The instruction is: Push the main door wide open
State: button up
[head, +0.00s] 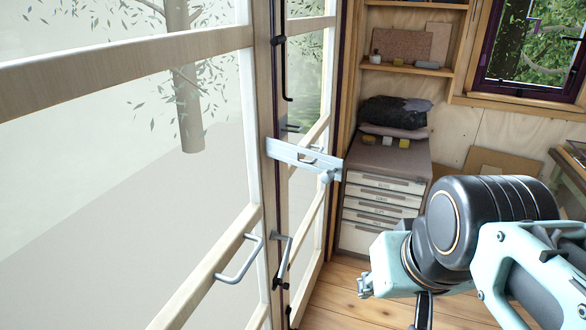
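The main door appears as tall pale wood-framed glass panels. The large near panel (216,255) fills the left side, with a metal pull handle (240,258) on its lower rail. A narrower panel (312,140) stands to its right, seen at a steep angle, with a lever handle (284,262) on its dark edge. A grey metal latch plate (290,153) spans the seam between them. I cannot tell how far either panel stands open. My arm is at the lower right, apart from the handles in the picture.
Behind the door stands a drawer cabinet (382,200) with dark bags (395,112) on top. A wall shelf (408,69) and a window (530,45) are behind it. Some wooden floor (340,297) is bare. A tree (185,95) shows through the glass.

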aim_at(28, 85)
jog(key=j+u, duration=0.1)
jog(key=u, duration=1.25)
jog(key=k, duration=0.75)
jog(key=k+u, duration=0.1)
jog(key=k, duration=0.6)
jog(key=i+z, duration=0.1)
jog(key=i, duration=1.35)
